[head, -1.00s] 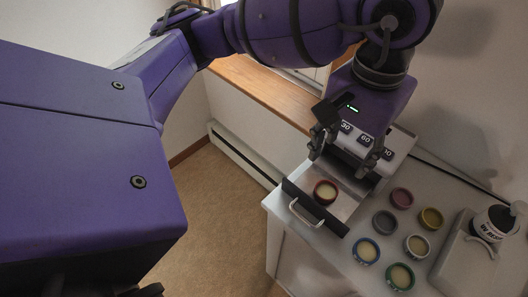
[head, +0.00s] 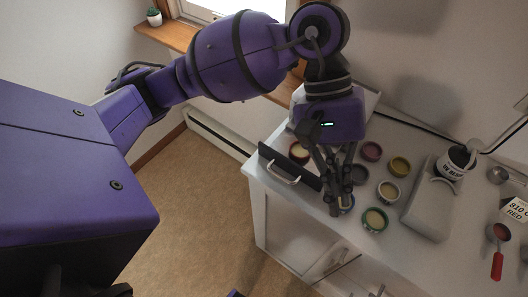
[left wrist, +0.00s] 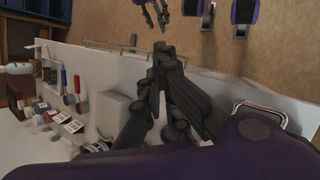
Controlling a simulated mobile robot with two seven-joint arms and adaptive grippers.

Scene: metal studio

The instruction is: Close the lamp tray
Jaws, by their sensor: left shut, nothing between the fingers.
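The lamp tray's black front panel (head: 290,167) with its silver handle (head: 281,174) stands out toward the cabinet's front edge in the head view. A red-rimmed cup (head: 299,152) is just behind the panel. The lamp is mostly hidden behind my left wrist. My left gripper (head: 335,206) is shut and empty, pointing down at the right end of the panel; I cannot tell if it touches. In the left wrist view the shut fingers (left wrist: 164,52) show, and the handle (left wrist: 262,112) is to their right. Dark fingers at the top, seemingly my right gripper (left wrist: 152,14), are too small to read.
The floor before the cabinet is clear.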

